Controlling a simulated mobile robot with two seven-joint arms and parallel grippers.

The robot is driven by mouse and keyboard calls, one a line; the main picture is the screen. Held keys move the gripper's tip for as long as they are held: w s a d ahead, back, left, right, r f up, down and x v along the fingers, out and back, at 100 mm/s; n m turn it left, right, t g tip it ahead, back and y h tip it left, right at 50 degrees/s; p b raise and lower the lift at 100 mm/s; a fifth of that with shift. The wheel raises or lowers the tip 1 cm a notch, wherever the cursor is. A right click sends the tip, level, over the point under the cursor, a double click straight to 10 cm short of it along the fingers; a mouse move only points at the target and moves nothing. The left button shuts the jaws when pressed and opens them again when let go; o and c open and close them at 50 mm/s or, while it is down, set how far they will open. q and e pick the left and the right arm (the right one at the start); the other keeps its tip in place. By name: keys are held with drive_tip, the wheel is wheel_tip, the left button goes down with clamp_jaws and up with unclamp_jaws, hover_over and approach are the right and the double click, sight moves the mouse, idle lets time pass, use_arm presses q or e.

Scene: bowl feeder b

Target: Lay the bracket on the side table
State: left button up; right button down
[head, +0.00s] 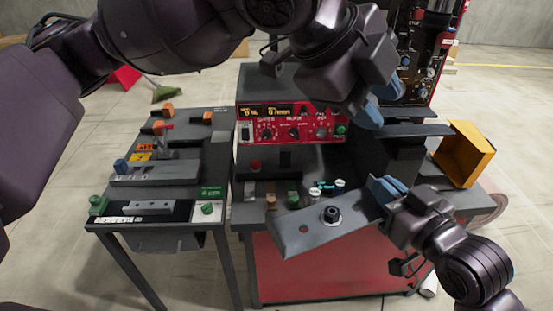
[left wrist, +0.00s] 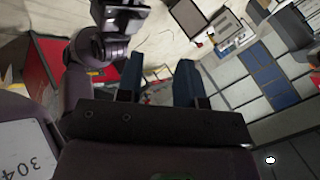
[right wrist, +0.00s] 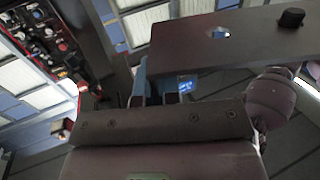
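A long flat grey bracket (head: 283,232) with a hole and a black knob on it is held tilted in the air in front of the red machine. My right gripper (head: 388,190) is at its right end, and the fingers appear closed on it. The bracket also crosses the top of the right wrist view (right wrist: 180,45). My left gripper (head: 372,105) is higher, apart from the bracket; its blue fingers stand apart and empty in the left wrist view (left wrist: 158,82). The side table (head: 107,225) is at the left with fixtures on it.
The side table carries a grey block (head: 155,178), a small holed bar (head: 148,207), a green button box (head: 207,209) and orange parts. A yellow tray (head: 465,152) is at the right. Small parts sit below the panel.

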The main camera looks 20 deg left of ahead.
drive_tip(key=shift+r, duration=0.1)
use_arm(q)
drive_tip(key=s+a+f+m+g+y, duration=0.4)
drive_tip(key=s+a+f+y, duration=0.25)
drive_tip(key=a, duration=0.35)
drive_tip(key=shift+y, duration=0.35)
drive_tip(key=f, duration=1.1)
drive_tip(key=shift+s+d+f, duration=0.25)
drive_tip(key=shift+d+f, duration=0.05)
clamp_jaws()
use_arm(e)
drive_tip(key=shift+a, duration=0.1)
